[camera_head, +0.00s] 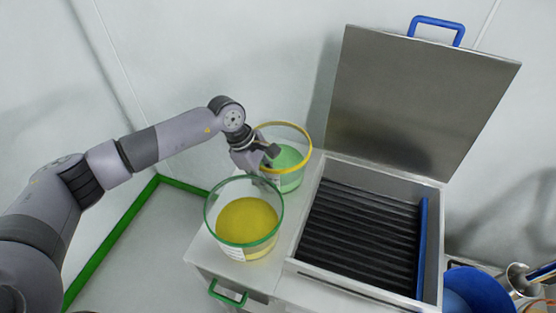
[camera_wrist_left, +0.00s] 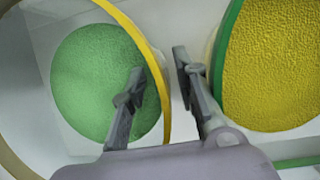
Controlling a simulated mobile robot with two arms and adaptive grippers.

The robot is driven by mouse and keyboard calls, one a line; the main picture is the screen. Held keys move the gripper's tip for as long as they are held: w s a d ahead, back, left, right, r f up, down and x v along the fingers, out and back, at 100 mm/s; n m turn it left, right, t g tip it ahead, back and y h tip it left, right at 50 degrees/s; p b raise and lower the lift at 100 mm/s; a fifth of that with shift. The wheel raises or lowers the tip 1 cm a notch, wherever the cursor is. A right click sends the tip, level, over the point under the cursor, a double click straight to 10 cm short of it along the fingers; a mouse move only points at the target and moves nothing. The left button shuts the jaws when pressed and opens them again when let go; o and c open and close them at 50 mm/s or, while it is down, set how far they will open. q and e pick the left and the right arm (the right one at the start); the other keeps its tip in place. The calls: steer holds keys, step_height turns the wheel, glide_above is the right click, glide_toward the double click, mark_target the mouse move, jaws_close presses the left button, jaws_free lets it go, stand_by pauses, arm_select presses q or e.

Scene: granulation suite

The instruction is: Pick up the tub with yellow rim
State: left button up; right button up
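The tub with yellow rim (camera_head: 291,179) is clear, holds pale green granules and stands upright at the back of the white bench. In the left wrist view its yellow rim (camera_wrist_left: 160,84) curves down between my fingers. My left gripper (camera_head: 268,158) is at the tub's near left edge, and it also shows in the left wrist view (camera_wrist_left: 159,61). It is open, with one finger over the green contents and the other outside the rim. Contact with the wall cannot be told. My right gripper is not in view.
A green-rimmed tub (camera_head: 246,250) of yellow granules stands close in front, near my outer finger (camera_wrist_left: 222,55). To the right is a metal box with black slats (camera_head: 360,235) and a raised lid (camera_head: 415,100). A blue container (camera_head: 478,290) is at bottom right.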

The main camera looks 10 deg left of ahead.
arm_select(q)
steer(key=shift+c, duration=0.6)
jaws_close()
steer(key=shift+w+r, duration=0.1)
stand_by(0.4)
